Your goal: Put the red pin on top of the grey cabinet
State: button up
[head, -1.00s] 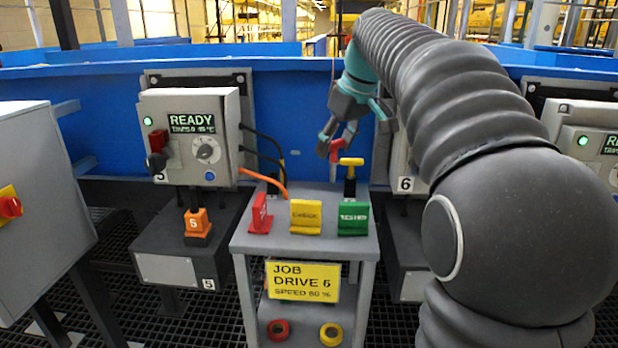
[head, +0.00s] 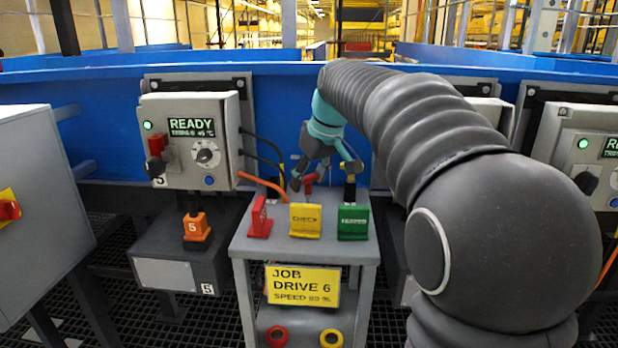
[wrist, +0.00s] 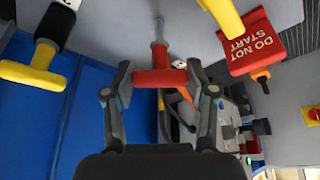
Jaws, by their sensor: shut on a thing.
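The red pin (head: 309,183) has a T-shaped handle. My gripper (head: 307,176) is shut on that handle, over the back of the grey stand. In the wrist view, the red handle (wrist: 160,77) sits between the two fingertips (wrist: 156,84), and its thin grey shaft points at the stand's top. I cannot tell whether the shaft's tip touches anything. The grey cabinet (head: 40,165) stands at the far left of the head view, with a red and yellow switch on its front. My gripper is well to its right.
The grey stand (head: 270,248) carries red (head: 260,217), yellow (head: 305,220) and green (head: 353,222) signs. A yellow pin (wrist: 35,70) stands beside my gripper. A control box (head: 190,140) with cables stands between gripper and cabinet. An orange block (head: 196,226) sits on a lower box.

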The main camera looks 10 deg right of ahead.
jog(key=shift+f, duration=0.15)
jog(key=o, duration=1.2)
jog(key=shift+c, duration=0.2)
jog(key=shift+r, duration=0.3)
jog(key=p+v, duration=0.1)
jog(key=v, duration=1.1)
